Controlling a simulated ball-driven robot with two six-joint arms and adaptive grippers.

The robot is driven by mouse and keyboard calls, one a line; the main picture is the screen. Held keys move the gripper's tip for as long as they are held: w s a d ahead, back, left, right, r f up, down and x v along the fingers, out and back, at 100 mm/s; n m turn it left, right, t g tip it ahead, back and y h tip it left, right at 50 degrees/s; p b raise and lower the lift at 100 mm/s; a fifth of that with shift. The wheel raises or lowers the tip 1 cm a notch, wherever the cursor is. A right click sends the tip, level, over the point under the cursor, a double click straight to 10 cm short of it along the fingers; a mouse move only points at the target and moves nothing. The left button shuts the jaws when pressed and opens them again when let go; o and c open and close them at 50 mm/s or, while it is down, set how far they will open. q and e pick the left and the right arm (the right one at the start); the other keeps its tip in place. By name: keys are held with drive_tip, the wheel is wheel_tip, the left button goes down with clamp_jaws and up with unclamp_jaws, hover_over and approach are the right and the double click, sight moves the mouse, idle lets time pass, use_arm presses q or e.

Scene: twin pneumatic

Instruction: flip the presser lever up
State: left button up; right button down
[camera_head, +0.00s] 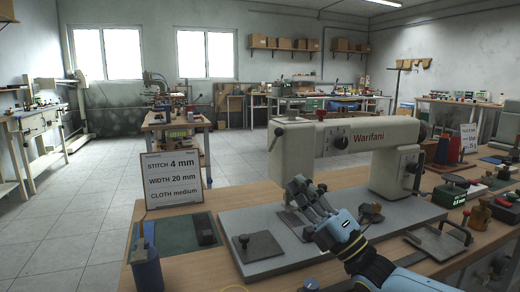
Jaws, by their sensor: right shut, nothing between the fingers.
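A cream sewing machine (345,140) marked Warifani stands on a grey base plate (330,245) on the wooden bench. Its head (292,150) is at the left end of its arm. A small dark lever-like part (276,138) shows on the head's left side; I cannot tell for sure that it is the presser lever. My right gripper (297,188) reaches up from the lower right, in front of the lower head, and hides the presser and needle area. Its fingers are shut and empty; I cannot tell whether they touch the machine. My left gripper is out of view.
A sign (171,178) reading stitch 4 mm, width 20 mm, cloth medium stands left of the machine. A blue bottle (146,270) stands at the bench's front left. Spools (443,150) and small boxes crowd the right. Open floor lies at left.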

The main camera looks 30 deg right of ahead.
sight(274, 141)
use_arm(q)
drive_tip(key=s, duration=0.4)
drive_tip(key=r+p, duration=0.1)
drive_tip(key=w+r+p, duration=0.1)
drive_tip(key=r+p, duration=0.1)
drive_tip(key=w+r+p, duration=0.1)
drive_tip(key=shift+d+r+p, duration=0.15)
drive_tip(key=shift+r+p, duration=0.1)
drive_tip(key=shift+p, duration=0.05)
use_arm(e)
drive_tip(key=w+r+m+g+h, duration=0.1)
drive_tip(key=w+r, duration=0.7)
drive_tip(key=shift+w+a, duration=0.4)
drive_tip(key=shift+a, duration=0.05)
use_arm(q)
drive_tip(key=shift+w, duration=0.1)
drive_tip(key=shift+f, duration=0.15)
use_arm(e)
drive_tip(key=shift+f, duration=0.1)
